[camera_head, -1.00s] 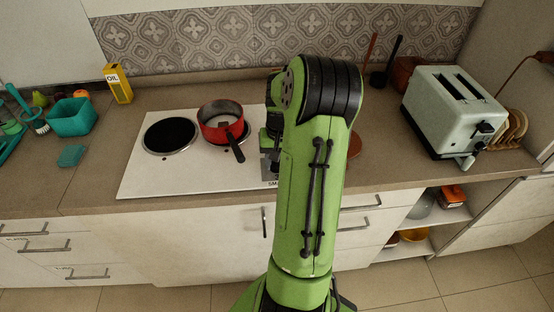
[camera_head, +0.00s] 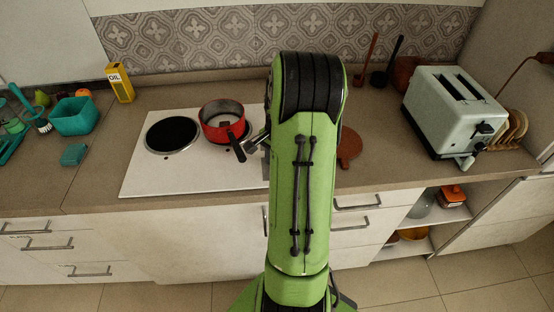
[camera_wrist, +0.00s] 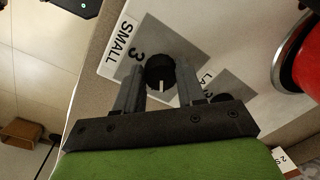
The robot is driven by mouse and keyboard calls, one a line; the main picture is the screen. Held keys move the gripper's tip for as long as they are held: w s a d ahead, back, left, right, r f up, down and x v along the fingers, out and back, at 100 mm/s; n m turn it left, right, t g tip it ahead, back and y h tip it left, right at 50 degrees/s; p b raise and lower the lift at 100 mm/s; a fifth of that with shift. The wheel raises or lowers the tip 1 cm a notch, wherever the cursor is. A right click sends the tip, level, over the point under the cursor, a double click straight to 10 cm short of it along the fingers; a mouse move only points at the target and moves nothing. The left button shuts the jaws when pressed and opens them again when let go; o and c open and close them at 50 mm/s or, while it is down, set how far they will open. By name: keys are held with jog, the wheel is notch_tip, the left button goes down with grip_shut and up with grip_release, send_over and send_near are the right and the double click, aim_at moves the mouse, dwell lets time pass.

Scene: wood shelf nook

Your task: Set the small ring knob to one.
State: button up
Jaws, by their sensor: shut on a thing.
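In the wrist view the small ring knob (camera_wrist: 158,74) is a round black knob with a white pointer line. It sits on a grey plate beside the label SMALL (camera_wrist: 121,38) and a printed 3. My gripper (camera_wrist: 160,80) has one finger on each side of this knob and is shut on it. The pointer line faces toward my gripper's base, away from the printed 3. Other printed numbers around the knob are hidden. In the head view my arm hides the knob and most of the gripper.
A second black knob (camera_wrist: 223,98) sits close to the right finger, by a partly hidden label. A red pot (camera_head: 222,119) stands on the white cooktop (camera_head: 150,182), near the arm, with its handle toward the front. A toaster (camera_head: 450,108) stands at the right.

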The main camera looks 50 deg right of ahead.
dwell(0.4)
jog(key=o, duration=1.1)
jog(key=shift+c, duration=0.2)
jog(key=shift+r, duration=0.1)
notch_tip(320, 180, up, 16)
jog(key=p, duration=0.3)
jog(key=shift+s+f+p, duration=0.2)
jog(key=shift+s+p, duration=0.1)
jog(key=shift+s, duration=0.1)
